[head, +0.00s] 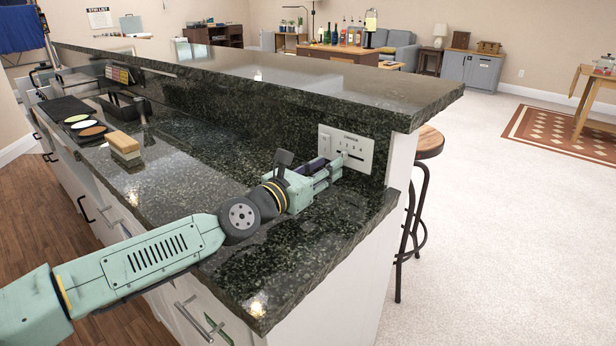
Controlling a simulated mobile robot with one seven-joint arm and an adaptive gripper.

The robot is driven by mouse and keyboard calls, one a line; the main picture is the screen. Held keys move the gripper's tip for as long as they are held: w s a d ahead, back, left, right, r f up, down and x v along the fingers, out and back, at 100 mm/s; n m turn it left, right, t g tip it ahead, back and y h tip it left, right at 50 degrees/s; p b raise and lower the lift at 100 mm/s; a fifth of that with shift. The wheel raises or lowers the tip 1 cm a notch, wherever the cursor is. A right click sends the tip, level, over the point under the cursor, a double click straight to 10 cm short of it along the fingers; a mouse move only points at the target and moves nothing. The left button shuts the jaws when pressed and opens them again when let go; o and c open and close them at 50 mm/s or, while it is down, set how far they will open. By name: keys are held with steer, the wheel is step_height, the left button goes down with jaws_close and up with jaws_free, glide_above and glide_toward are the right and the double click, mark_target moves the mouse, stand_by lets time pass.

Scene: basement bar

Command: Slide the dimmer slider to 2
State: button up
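The dimmer panel (360,146) is a pale wall plate on the dark stone upstand of the bar, near its right end. It bears a small heading, a row of numbers and a slot below them. My gripper (333,166) reaches the panel from the left, low above the counter, with its fingertips at the plate's lower left part. The fingers cover part of the plate. I cannot make out the slider knob clearly or tell whether the fingers touch it. The finger gap is too small to judge.
The dark stone counter (185,165) lies under my arm, with the raised bar ledge (330,88) above the panel. A sponge-like block (124,146) and a tray with round coloured discs (78,121) are farther left. A stool (428,145) stands beyond the bar's right end.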

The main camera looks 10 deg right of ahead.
steer(key=v, duration=0.6)
steer(key=shift+s+a, duration=0.25)
steer(key=shift+a, duration=0.05)
